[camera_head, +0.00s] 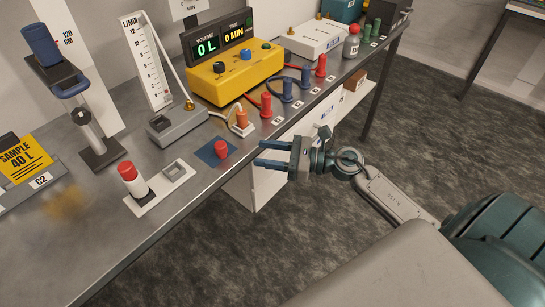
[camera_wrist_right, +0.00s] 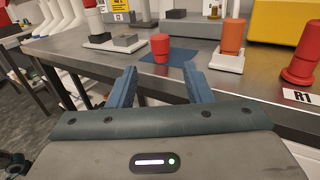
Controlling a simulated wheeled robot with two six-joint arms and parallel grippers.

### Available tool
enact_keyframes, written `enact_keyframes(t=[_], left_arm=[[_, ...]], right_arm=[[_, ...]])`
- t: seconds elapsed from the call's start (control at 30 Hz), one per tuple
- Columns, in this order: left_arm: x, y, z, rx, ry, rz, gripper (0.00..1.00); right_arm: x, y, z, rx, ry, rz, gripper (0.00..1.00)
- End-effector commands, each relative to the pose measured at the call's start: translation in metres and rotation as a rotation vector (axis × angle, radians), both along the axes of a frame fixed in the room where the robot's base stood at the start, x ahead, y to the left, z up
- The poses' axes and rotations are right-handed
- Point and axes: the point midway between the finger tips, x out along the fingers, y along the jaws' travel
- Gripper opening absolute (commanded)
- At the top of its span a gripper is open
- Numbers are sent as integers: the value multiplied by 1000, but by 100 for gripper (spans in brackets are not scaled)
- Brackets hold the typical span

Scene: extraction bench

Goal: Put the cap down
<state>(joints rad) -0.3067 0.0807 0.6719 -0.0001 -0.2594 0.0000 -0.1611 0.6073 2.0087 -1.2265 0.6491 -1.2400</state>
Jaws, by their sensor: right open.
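The red cap (camera_head: 221,149) stands on a dark blue square mat (camera_head: 205,152) near the front edge of the bench. In the right wrist view the cap (camera_wrist_right: 160,47) stands upright on the mat (camera_wrist_right: 180,59), ahead of the fingers. My right gripper (camera_head: 272,154) is open and empty, just off the bench front, to the right of the cap and apart from it. Its two blue fingers (camera_wrist_right: 160,85) show spread in the wrist view, with the cap beyond the gap between them. My left gripper is not in view.
A red-and-white cylinder (camera_head: 131,178) and a grey block stand on a white plate (camera_head: 158,190) left of the mat. An orange plug (camera_head: 241,118) on a white base stands behind right. Red and blue posts line the bench edge. A yellow meter box (camera_head: 235,75) is farther back.

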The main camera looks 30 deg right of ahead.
Motion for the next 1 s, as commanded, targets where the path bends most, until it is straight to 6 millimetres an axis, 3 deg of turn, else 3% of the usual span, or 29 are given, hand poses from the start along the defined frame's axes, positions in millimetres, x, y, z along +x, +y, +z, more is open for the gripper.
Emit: enact_keyframes(t=[0.47, 0.57, 0.63, 0.67, 0.77, 0.83, 0.93, 1.0], left_arm=[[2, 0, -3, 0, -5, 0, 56], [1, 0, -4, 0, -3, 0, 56], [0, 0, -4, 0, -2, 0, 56], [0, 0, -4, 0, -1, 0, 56], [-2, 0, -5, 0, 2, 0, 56], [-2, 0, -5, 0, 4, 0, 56], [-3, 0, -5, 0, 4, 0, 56], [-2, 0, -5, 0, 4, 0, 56]], right_arm=[[-7, -9, 0, 1, 2, 0, 46], [-2, -15, -9, 45, 44, -27, 46], [7, -28, -28, 139, 130, -88, 46], [13, -37, -41, 200, 183, -128, 46], [30, -76, -107, 487, 425, -312, 46], [31, -107, -172, 737, 616, -474, 46], [11, -141, -267, 1070, 847, -707, 46], [-15, -155, -332, 1289, 979, -869, 46]])
